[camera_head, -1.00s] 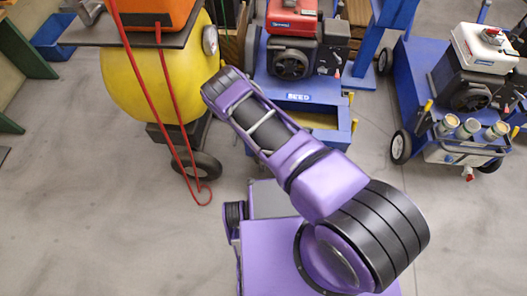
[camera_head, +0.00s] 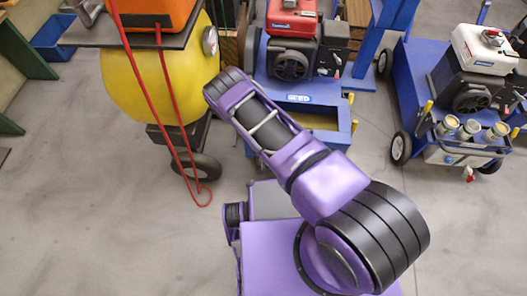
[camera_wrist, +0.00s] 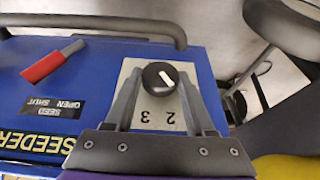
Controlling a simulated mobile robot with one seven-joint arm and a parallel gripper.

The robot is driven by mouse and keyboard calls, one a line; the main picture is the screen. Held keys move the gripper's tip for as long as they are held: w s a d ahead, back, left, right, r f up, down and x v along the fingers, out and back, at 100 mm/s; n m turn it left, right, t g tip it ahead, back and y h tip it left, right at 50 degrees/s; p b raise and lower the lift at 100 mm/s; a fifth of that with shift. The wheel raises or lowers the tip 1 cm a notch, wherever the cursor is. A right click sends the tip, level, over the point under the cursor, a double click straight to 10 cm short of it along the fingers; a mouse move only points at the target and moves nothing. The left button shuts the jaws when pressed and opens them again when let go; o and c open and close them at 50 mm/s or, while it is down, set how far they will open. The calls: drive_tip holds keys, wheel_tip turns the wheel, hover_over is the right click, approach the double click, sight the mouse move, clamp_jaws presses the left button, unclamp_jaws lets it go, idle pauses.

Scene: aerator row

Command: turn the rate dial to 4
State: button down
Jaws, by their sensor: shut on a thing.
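The rate dial (camera_wrist: 155,78) is a round black knob with a white pointer line, on a pale plate (camera_wrist: 158,117) on the blue seeder. The plate shows the numerals 3 and 2 upside down below the knob; other numerals are hidden or unreadable. The white line slants in the picture, and I cannot tell which numeral it marks. My gripper (camera_wrist: 160,80) has one finger on each side of the knob and is shut on it. In the head view my arm hides the gripper and the dial.
A red-handled lever (camera_wrist: 52,62) sits left of the dial, by a label reading SEED OPEN SHUT. A dark rail (camera_wrist: 95,22) runs past the dial. In the head view, a yellow tank (camera_head: 150,85) stands left and a blue cart (camera_head: 408,85) stands right.

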drive_tip(key=shift+d+y, duration=0.15)
drive_tip(key=shift+y, duration=0.15)
drive_tip(key=shift+d+m+t+y, duration=0.2)
drive_tip(key=shift+m+t+y, duration=0.15)
drive_tip(key=shift+y, duration=0.75)
drive_tip(key=m+y, duration=0.1)
drive_tip(key=y, duration=0.2)
drive_tip(key=shift+d+f+t, duration=0.1)
drive_tip(key=shift+d+t, duration=0.05)
drive_tip(key=shift+t, duration=0.2)
drive_tip(key=y, duration=0.2)
drive_tip(key=m+t+y, duration=0.1)
drive_tip(key=y, duration=0.2)
drive_tip(key=shift+s+f+t, duration=0.15)
drive_tip(key=shift+f+t, duration=0.05)
drive_tip(key=shift+t, duration=0.1)
drive_tip(key=shift+y, duration=0.3)
drive_tip(key=shift+c, duration=1.4)
unclamp_jaws()
drive_tip(key=shift+d, duration=0.15)
